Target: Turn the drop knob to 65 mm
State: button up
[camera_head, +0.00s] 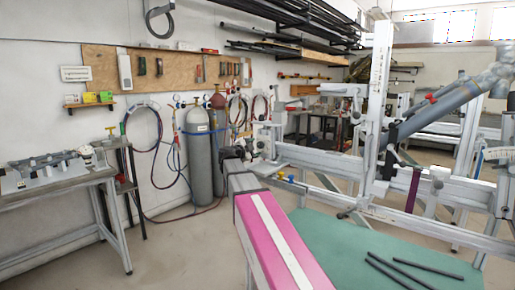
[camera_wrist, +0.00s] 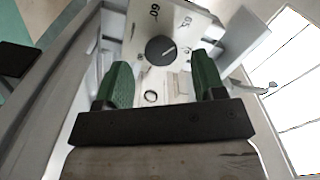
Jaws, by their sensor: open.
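The round dark grey knob (camera_wrist: 160,49) sits on a pale plate (camera_wrist: 137,33) in the wrist view. A light pointer line on its face slants up to the right. The plate carries a printed 60 above the knob and another mark at the upper right, too blurred to read surely. My gripper (camera_wrist: 162,65) is open, with its two green fingers apart in the picture on either side below the knob. Nothing is between the fingertips that I can see gripped. A small ring-shaped mark or hole shows lower down, between the fingers. I cannot pick out the knob in the head view.
The jig's aluminium frame (camera_head: 440,188) fills the right of the head view, with a tall white scaled post (camera_head: 380,75). A green mat (camera_head: 345,250) with dark rods lies below. Gas cylinders (camera_head: 198,150) stand by the wall; a workbench (camera_head: 60,190) is at left.

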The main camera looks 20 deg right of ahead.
jog(key=v, duration=0.7)
jog(key=shift+a, duration=0.1)
